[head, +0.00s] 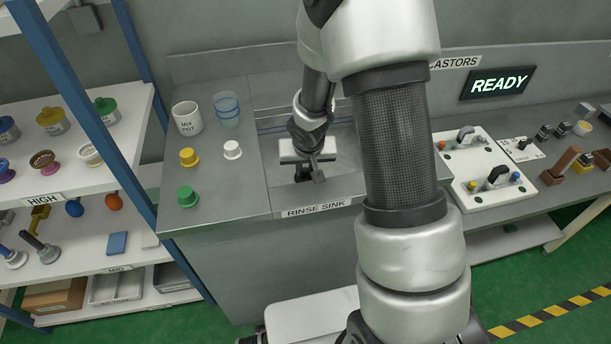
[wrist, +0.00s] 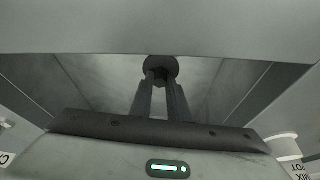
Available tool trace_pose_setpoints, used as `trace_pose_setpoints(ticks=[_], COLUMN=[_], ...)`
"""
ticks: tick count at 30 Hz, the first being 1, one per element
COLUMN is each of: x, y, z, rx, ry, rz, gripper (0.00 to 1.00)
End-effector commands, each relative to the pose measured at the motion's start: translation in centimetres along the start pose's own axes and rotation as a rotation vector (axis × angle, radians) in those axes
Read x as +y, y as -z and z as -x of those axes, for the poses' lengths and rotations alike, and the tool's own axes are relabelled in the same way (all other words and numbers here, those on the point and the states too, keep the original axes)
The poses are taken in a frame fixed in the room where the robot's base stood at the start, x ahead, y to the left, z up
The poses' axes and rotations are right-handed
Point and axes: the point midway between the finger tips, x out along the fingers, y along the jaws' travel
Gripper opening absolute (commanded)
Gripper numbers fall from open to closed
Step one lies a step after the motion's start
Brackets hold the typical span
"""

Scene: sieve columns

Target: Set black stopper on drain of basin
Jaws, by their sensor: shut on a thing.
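My gripper (head: 305,176) is down inside the basin (head: 282,188), behind the RINSE SINK label. In the wrist view my gripper (wrist: 160,88) has its two dark fingers close together, shut on the black stopper (wrist: 161,65), whose dark round shape shows at the fingertips. In the head view the stopper is hard to tell apart from the dark fingers and my wrist. The drain does not show in either view; it cannot be told whether the stopper touches the basin floor.
Yellow (head: 189,157), white (head: 232,149) and green (head: 187,196) stoppers stand on the counter left of the basin, with a MIX POT mug (head: 187,118) and blue cup (head: 227,108). A shelf rack (head: 120,135) stands left. White fixture boards (head: 485,180) lie right.

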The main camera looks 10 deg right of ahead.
Motion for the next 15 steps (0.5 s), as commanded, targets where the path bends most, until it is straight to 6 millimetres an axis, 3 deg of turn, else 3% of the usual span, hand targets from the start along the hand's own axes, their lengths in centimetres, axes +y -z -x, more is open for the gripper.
trace_pose_setpoints(ticks=[3,15], x=[-0.1,0.0], y=[-0.8,-0.9], z=[-1.8,-2.3], rx=[-0.002,0.0], ry=[0.0,0.0], rz=[0.002,0.0], gripper=[0.0,0.0])
